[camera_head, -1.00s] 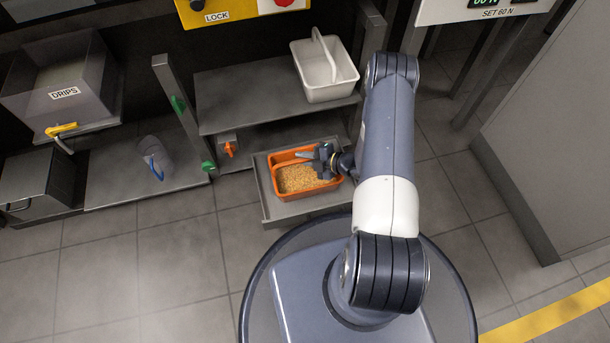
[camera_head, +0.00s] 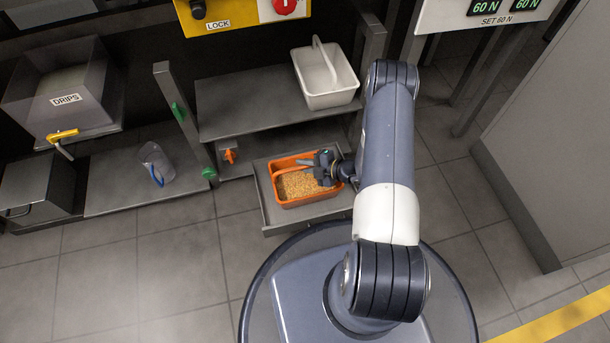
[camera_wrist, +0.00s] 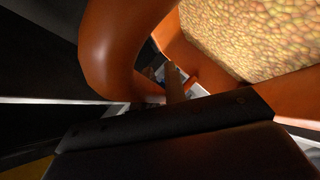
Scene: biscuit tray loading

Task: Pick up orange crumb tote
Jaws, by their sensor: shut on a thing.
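The orange crumb tote (camera_head: 283,164) sits in a grey pull-out tray low under the shelf in the head view. It is filled with tan crumbs (camera_head: 300,186). My gripper (camera_head: 320,167) is at the tote's right side, over its rim, and is shut on the tote's orange handle. In the wrist view the thick curved orange handle (camera_wrist: 110,50) and the crumbs (camera_wrist: 255,35) show close up. The fingertips are hard to make out there. I cannot tell whether the tote touches the tray floor.
A white handled tote (camera_head: 325,75) stands on the grey shelf (camera_head: 240,112) above. The grey tray (camera_head: 272,216) surrounds the orange tote. On the left are a DRIPS bin (camera_head: 68,98) and a clear jug (camera_head: 157,163). A grey cabinet (camera_head: 550,150) stands right. The floor in front is open.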

